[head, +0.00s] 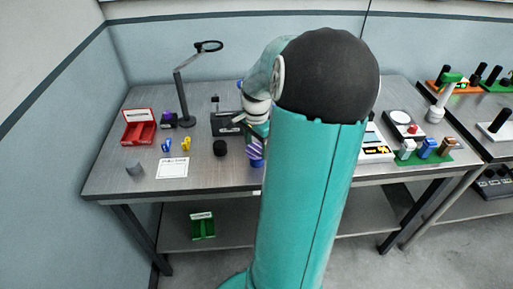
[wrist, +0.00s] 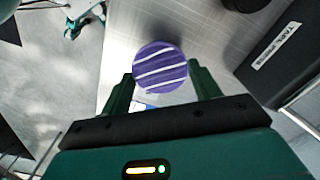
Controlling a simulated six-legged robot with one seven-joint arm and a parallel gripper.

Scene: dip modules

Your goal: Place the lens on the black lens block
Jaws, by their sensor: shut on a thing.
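The lens, a round purple piece with white stripes, shows in the wrist view (wrist: 160,67) between my two green fingers. My gripper (wrist: 160,80) is shut on it. In the head view the striped purple lens (head: 254,150) shows near the front of the table, just below my gripper (head: 259,131), which my arm partly hides. A short black round block (head: 220,147), apparently the black lens block, stands upright on the table to the left of the lens. A dark round edge at the top of the wrist view (wrist: 245,3) seems to be the same block.
A black labelled box (head: 228,124) stands behind the block and also shows in the wrist view (wrist: 283,55). A magnifier lamp (head: 184,95), red tray (head: 139,131), small blue and yellow pieces and a white card (head: 172,168) are to the left. Table between block and card is clear.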

